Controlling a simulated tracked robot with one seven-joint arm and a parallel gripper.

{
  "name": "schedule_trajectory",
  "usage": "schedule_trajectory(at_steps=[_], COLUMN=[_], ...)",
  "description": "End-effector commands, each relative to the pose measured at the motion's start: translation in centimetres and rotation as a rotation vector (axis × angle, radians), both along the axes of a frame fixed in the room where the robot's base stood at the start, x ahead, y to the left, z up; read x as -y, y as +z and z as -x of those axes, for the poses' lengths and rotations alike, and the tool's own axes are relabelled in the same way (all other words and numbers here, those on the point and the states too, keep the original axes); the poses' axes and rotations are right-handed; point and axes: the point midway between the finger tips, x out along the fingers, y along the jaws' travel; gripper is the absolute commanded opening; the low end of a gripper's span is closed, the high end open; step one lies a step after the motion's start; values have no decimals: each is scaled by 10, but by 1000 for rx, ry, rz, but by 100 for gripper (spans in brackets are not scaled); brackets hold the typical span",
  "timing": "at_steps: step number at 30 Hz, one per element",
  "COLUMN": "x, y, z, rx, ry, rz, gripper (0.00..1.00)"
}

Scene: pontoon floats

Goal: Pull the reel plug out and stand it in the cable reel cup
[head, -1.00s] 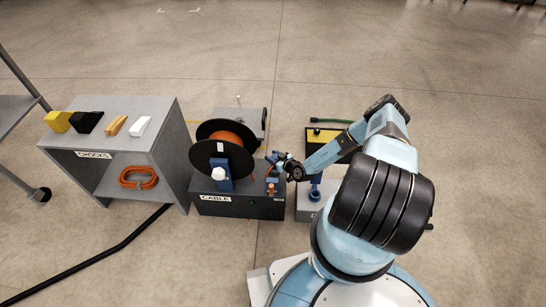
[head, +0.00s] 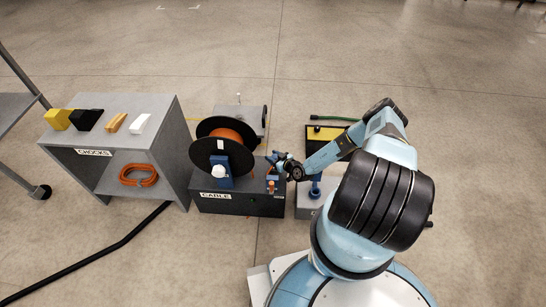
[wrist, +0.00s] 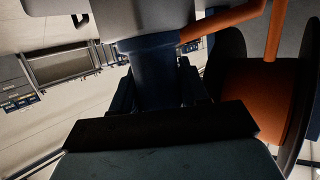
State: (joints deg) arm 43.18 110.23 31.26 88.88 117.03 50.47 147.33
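The cable reel (head: 208,158), with black flanges and orange cable, stands on a dark box labelled CABLE (head: 245,205). My gripper (head: 279,163) is just right of the reel, over the right end of this box. In the wrist view, my gripper's dark fingers flank a dark blue body, which I take for the reel plug (wrist: 155,65); no gap shows. An orange cable (wrist: 222,23) runs from beside it toward the reel (wrist: 255,100). A small blue holder with an orange part (head: 271,186) is on the box below my gripper; whether it is the cup is unclear.
A blue post (head: 315,187) stands on a grey box (head: 306,206) close under my arm. A grey shelf (head: 165,165) with several chocks on top is at the left. A yellow-black case (head: 325,137) lies behind my arm. Open floor lies beyond.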

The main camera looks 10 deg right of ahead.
Motion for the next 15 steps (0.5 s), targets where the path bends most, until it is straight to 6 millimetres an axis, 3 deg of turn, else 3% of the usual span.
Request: schedule_trajectory(at_steps=[9, 15], x=[0, 0], y=[0, 0], z=[0, 0], rx=[0, 0], ry=[0, 0], rz=[0, 0], gripper=[73, 73])
